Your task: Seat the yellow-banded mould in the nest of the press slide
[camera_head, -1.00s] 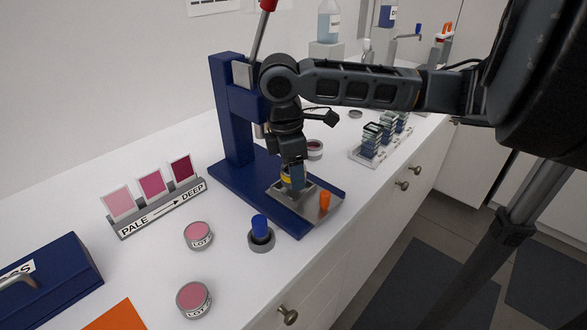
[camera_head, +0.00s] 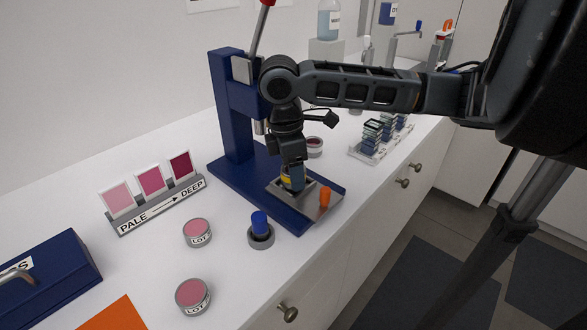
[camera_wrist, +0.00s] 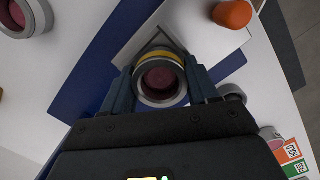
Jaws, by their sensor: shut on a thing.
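The yellow-banded mould (camera_wrist: 161,80) is a metal cup with a yellow band and dark pink contents. In the head view its yellow band (camera_head: 286,181) shows just under the fingers. My gripper (camera_head: 291,181) is shut on the mould and points down over the press slide. In the wrist view the fingers (camera_wrist: 161,88) clasp the mould from both sides. The press slide (camera_head: 318,199) is a metal plate with an orange knob (camera_head: 325,197), on the blue base of the press (camera_head: 236,150). The nest is mostly hidden by the mould and fingers. I cannot tell if the mould touches it.
A blue-knobbed piece stands in a grey holder (camera_head: 261,237) by the press base. Two pink lot jars (camera_head: 197,232) and a pale-to-deep swatch stand (camera_head: 158,206) are to the left. A rack of stacked pieces (camera_head: 372,152) stands at right. White bench is clear between them.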

